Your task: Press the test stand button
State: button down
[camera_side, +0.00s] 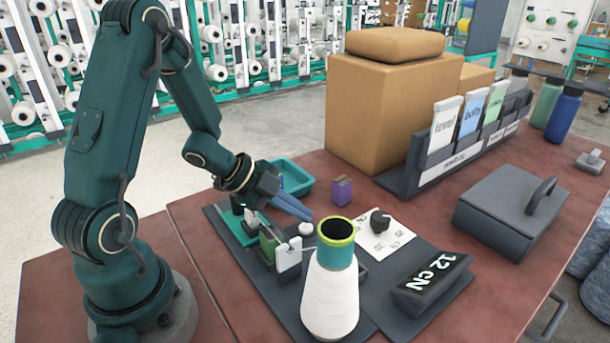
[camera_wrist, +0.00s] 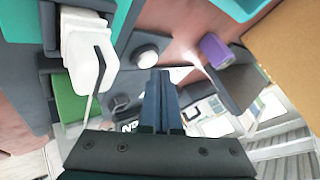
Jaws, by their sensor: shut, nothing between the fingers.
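The test stand sits on a dark mat (camera_side: 225,240) on the reddish table. Its white round button (camera_side: 306,229) is a small cap, also seen in the wrist view (camera_wrist: 145,56). A green block (camera_side: 269,243) and a white post (camera_side: 288,258) stand left of it; the post is large in the wrist view (camera_wrist: 88,58). The fingers (camera_wrist: 160,78) show just below the button in the wrist view; contact is not visible.
A white yarn cone (camera_side: 330,298) stands close in front of the stand. Cardboard boxes (camera_side: 390,110) and a lidded grey box (camera_side: 512,210) stand farther right.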

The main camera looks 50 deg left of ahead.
aim_at(300, 227)
jog(key=shift+f, duration=0.65)
dwell(0.6)
jog(key=shift+r, duration=0.9)
jog(key=shift+r, duration=2.5)
